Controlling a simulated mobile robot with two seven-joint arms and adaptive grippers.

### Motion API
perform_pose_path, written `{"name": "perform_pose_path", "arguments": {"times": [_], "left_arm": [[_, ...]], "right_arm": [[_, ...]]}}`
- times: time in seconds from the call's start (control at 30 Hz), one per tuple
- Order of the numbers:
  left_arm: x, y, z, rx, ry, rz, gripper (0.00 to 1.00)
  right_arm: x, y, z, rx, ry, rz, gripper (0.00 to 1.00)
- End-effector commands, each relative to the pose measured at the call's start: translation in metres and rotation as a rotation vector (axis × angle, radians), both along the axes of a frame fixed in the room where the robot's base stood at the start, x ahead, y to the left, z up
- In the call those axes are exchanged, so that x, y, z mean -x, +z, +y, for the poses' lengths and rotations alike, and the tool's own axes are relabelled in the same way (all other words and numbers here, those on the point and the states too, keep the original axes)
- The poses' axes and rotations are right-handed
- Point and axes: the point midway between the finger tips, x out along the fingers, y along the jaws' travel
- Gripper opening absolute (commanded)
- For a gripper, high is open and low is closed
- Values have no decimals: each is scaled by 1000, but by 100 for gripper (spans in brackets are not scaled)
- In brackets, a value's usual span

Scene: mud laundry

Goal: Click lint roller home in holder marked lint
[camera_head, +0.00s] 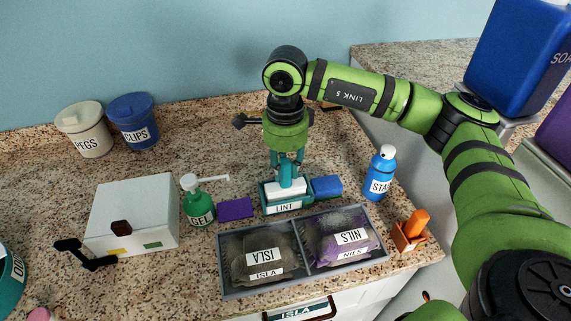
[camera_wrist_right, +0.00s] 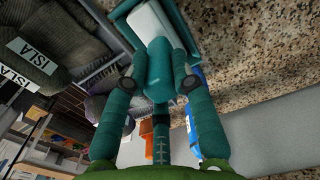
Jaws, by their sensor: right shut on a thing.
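The lint roller has a white roller (camera_head: 290,187) and a teal handle (camera_wrist_right: 158,72). My right gripper (camera_head: 287,170) is shut on the handle from above, with one finger on each side in the right wrist view. The teal holder marked LINT (camera_head: 285,208) stands on the counter directly below the gripper. The white roller (camera_wrist_right: 150,22) reaches down into the holder (camera_wrist_right: 190,18) or just over it. I cannot tell whether it is fully seated. My left gripper is not in view.
A blue block (camera_head: 326,187) sits right beside the holder. A grey two-part tray (camera_head: 225,265) lies in front. A green bottle (camera_head: 199,205) and purple pad (camera_head: 235,209) stand left, a blue STAIN bottle (camera_head: 380,175) right. An orange item (camera_head: 411,232) is near the counter edge.

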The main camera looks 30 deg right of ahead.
Motion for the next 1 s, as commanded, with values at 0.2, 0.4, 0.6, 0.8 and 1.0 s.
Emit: {"name": "perform_pose_path", "arguments": {"times": [0.2, 0.4, 0.6, 0.8, 1.0], "left_arm": [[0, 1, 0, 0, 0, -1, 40], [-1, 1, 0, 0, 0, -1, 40], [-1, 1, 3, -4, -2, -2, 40], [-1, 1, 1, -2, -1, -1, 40], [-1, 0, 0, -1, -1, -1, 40]], "right_arm": [[0, 1, 0, 0, 0, -1, 46], [0, 1, 0, 1, 0, -2, 54], [-1, 4, 0, 0, 0, -3, 54], [-1, 31, 0, -1, 0, -7, 54], [-1, 75, 0, -1, -1, -7, 54]]}}
